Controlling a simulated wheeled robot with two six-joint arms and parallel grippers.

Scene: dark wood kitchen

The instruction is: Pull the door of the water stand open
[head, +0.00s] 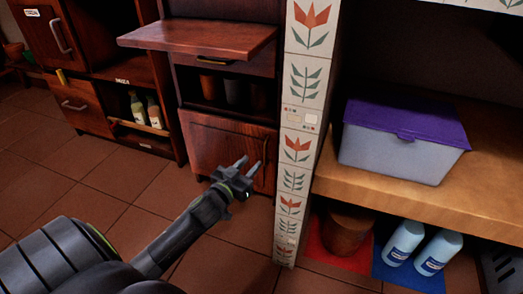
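The water stand is probably the dark wood unit in the middle of the head view, left of the tiled pillar. Its lower door (213,143) has a framed panel and looks shut. My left gripper (251,164) is in front of the right part of this door, with its two fingers apart and nothing seen between them. A dark handle seems to lie by the door's right edge, partly hidden by the gripper; whether the fingers touch it I cannot tell. My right gripper is out of view.
The tiled pillar (296,148) stands close right of the door. A wooden shelf board (200,36) juts out above. Right of the pillar, a purple-lidded box (400,150) sits on a wooden counter (480,190), with white bottles (405,240) below. The tiled floor (110,190) at left is clear.

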